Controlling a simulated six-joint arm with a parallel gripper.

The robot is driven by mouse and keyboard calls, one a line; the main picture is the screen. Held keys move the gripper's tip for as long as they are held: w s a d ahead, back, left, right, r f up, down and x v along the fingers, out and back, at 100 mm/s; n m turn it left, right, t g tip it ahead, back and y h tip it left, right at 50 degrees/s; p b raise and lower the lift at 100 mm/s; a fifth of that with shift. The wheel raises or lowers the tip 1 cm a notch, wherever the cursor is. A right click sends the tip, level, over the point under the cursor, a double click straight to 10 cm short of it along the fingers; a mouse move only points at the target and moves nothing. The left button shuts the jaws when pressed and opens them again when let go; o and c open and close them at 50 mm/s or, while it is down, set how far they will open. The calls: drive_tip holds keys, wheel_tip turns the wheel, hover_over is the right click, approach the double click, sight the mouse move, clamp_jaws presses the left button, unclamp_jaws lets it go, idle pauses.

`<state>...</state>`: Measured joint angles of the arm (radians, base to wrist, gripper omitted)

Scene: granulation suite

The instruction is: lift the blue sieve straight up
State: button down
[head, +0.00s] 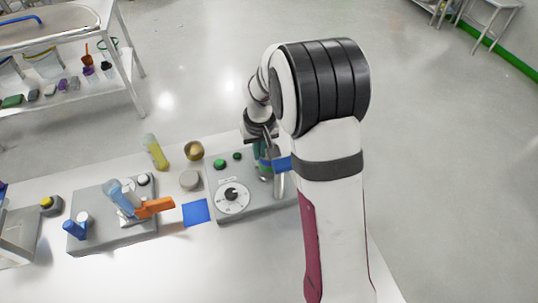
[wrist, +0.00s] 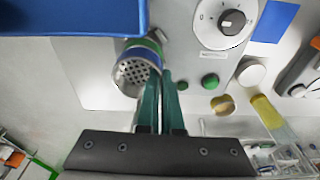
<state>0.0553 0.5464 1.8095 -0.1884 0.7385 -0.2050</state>
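The blue sieve appears as a perforated metal cylinder with a blue band (wrist: 140,53) and a green band in the wrist view. It lies just beyond and left of my fingertips. My gripper (wrist: 166,78) has two green fingers close together with a narrow gap. I cannot tell whether they hold any part of the sieve. In the head view, my gripper (head: 262,152) is low over the right side of the grey dial unit, beside a blue piece (head: 283,163), and my arm hides part of this area.
The grey dial unit (head: 215,190) has a dial and green buttons. A large blue edge (wrist: 70,15) fills the wrist view's upper left.

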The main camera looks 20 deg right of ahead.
idle(0.7)
wheel_tip(320, 180, up, 13)
idle(0.6)
drive_tip(key=shift+a+f, duration=0.1)
